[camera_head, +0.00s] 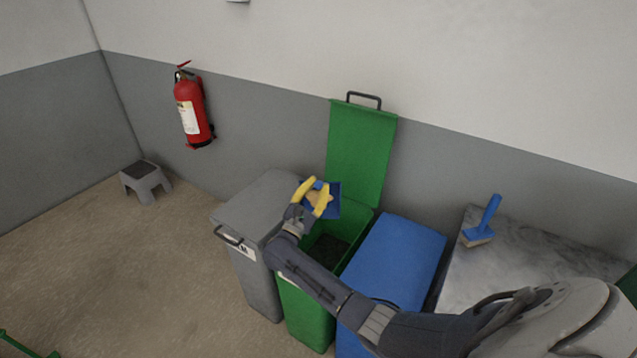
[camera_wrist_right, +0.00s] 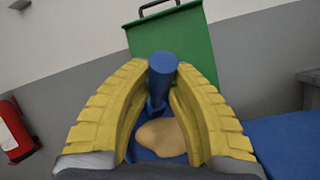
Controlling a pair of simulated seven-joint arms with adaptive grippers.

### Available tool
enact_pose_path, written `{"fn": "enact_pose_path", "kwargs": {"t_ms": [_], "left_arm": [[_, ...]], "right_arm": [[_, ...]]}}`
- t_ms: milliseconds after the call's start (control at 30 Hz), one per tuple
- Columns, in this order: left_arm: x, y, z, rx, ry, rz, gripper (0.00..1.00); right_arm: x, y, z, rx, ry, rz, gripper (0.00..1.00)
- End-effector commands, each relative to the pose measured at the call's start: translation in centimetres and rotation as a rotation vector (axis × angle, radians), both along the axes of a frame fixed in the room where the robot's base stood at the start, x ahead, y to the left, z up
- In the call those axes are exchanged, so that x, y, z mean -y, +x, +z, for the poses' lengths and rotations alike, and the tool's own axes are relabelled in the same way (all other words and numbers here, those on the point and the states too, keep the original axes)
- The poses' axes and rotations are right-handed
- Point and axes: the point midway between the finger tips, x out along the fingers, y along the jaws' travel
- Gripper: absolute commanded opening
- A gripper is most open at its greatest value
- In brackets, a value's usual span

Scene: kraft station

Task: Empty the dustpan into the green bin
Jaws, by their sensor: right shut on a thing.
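My right gripper (camera_head: 314,196), with yellow fingers, is shut on the blue dustpan (camera_head: 334,204) and holds it above the open green bin (camera_head: 322,249). In the right wrist view the dustpan's round handle (camera_wrist_right: 162,72) stands between my right gripper's fingers (camera_wrist_right: 160,95). The green bin's lid (camera_head: 361,150) stands raised against the wall, and the bin's inside looks dark. My left gripper is not in view.
A grey bin (camera_head: 262,205) with its lid closed stands left of the green bin, and a closed blue bin (camera_head: 398,258) stands right of it. A blue hand brush (camera_head: 484,222) rests on the grey worktop (camera_head: 520,265). A fire extinguisher (camera_head: 193,110) hangs on the wall.

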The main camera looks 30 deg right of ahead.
Motion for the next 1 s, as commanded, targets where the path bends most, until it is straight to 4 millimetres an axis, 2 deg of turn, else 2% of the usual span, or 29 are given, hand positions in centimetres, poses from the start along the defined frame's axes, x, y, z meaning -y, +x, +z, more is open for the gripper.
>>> {"fn": "enact_pose_path", "kwargs": {"t_ms": [500, 1000], "left_arm": [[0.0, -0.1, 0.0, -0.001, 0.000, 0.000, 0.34], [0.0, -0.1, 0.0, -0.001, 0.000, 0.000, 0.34]], "right_arm": [[-1.8, -2.7, -0.8, 0.187, -0.125, -0.002, 0.00], [-2.2, -3.2, -0.9, 0.221, -0.146, 0.000, 0.00]]}}
